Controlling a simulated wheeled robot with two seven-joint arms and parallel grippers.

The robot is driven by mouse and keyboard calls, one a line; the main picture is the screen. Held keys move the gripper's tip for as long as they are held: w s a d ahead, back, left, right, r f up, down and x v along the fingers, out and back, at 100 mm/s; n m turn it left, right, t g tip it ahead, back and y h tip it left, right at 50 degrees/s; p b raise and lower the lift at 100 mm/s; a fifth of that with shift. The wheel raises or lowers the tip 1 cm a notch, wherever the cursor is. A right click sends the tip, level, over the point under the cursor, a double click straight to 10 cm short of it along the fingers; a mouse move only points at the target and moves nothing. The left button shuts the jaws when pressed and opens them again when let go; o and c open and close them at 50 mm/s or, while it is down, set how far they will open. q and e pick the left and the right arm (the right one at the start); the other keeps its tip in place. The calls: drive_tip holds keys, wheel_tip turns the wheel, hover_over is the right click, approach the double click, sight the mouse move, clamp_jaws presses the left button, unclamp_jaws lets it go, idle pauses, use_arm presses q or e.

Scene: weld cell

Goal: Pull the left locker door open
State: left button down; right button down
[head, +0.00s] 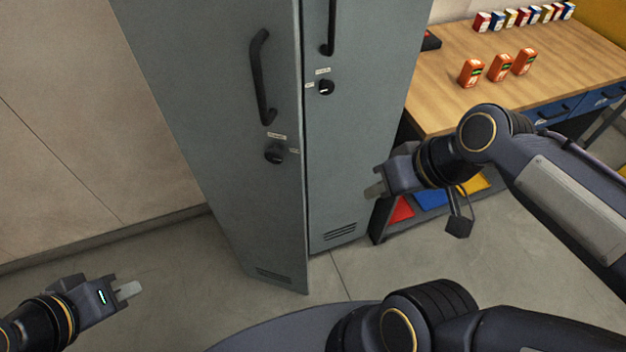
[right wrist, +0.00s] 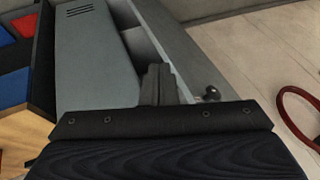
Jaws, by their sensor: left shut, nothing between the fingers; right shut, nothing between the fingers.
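The left locker door (head: 225,130) is grey, with a black bar handle (head: 262,78) and a black lock knob (head: 275,152). It stands ajar: its right edge juts out in front of the closed right locker door (head: 350,150). In the right wrist view a gap (right wrist: 150,48) shows beside the left door's edge, with a dark knob (right wrist: 210,95) on its face. My right gripper (head: 375,190) is shut and empty, in front of the right door's lower part; its fingers also show in the wrist view (right wrist: 158,84). My left gripper (head: 128,290) is shut and empty, low at left.
A wooden workbench (head: 440,95) with orange containers (head: 500,68) and a row of small boxes (head: 525,16) stands right of the lockers. Red, blue and yellow bins (head: 430,198) sit below it. The floor left of the lockers is clear. A red ring-shaped thing (right wrist: 281,105) shows in the wrist view.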

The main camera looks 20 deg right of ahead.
drive_tip(key=w+d+f+n+g+y+b, duration=0.1)
drive_tip(key=w+f+n+g+b, duration=0.35)
drive_tip(key=w, duration=0.65)
drive_tip(key=w+d+f+n+g+y+b, duration=0.1)
drive_tip(key=w+f+n+g+y+b, duration=0.1)
drive_tip(key=w+f+n, duration=0.65)
drive_tip(key=s+a+f+m+p, duration=0.1)
drive_tip(key=s+a+f+p, duration=0.1)
drive_tip(key=a, duration=0.6)
wheel_tip(320, 180, down, 2)
drive_tip(key=shift+a+f+p, duration=0.2)
drive_tip(key=shift+f+p, duration=0.05)
drive_tip(key=shift+p, duration=0.2)
drive_tip(key=shift+s, duration=0.1)
